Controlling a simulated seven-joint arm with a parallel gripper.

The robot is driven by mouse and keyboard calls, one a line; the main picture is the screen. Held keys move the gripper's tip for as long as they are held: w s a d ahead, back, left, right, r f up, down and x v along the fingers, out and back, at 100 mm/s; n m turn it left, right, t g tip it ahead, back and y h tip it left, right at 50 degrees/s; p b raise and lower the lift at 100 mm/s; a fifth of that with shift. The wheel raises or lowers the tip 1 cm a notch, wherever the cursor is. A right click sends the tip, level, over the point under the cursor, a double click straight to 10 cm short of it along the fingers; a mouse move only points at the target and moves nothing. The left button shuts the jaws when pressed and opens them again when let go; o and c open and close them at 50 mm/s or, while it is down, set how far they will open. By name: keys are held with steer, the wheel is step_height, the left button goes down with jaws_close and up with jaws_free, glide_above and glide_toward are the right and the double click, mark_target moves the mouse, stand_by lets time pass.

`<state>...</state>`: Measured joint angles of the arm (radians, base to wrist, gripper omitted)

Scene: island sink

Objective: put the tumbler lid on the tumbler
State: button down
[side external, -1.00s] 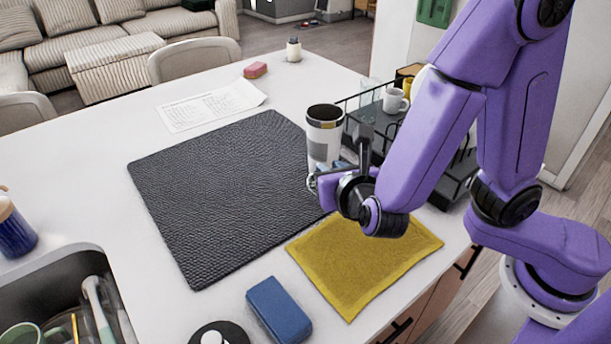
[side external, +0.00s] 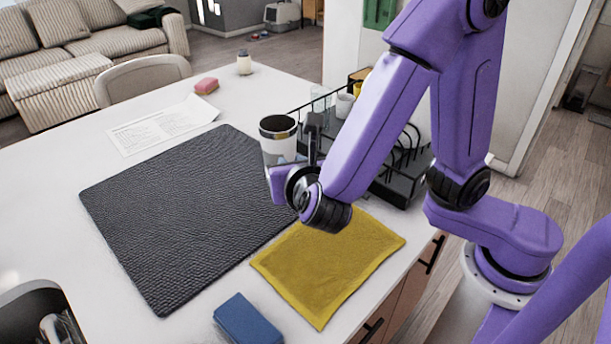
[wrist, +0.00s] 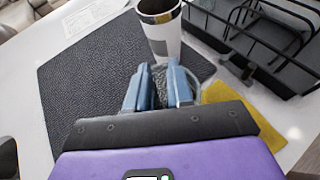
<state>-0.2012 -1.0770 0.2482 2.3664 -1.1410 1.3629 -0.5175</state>
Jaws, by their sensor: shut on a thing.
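The tumbler (side external: 279,140) stands upright by the right back edge of the dark mat, white with a metallic band and a dark round top. It also shows in the wrist view (wrist: 162,35), just beyond the fingertips. My gripper (wrist: 159,72) is shut on a thin, see-through greyish piece, seemingly the tumbler lid (wrist: 189,88), whose curved edge shows right of the fingers. Its full shape is hidden by the fingers. In the side view my gripper (side external: 277,172) is in front of the tumbler's lower part. Whether they touch cannot be told.
A black wire rack (side external: 400,185) with cups stands close right of the tumbler. A yellow cloth (side external: 325,265) lies in front and a blue sponge (side external: 247,320) nearer. The dark mat (side external: 175,220) is bare. A sink (side external: 40,310) is at the lower left.

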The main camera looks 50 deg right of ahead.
steer(key=w+d+r+m+g+h, duration=0.3)
steer(key=w+d+r+m+g, duration=0.1)
steer(key=w, duration=0.3)
steer(key=w+d+r+m+g+h, duration=0.3)
steer(key=w+d+r+m+g, duration=0.2)
steer(key=w+d+m+g, duration=0.1)
steer(key=shift+w+r+m+g, duration=0.25)
steer(key=shift+w+m+g, duration=0.5)
steer(key=shift+w, duration=0.3)
steer(key=shift+f, duration=0.15)
step_height(320, 180, down, 7)
steer(key=shift+f, duration=0.25)
stand_by(1.8)
steer(key=c, duration=0.9)
jaws_free()
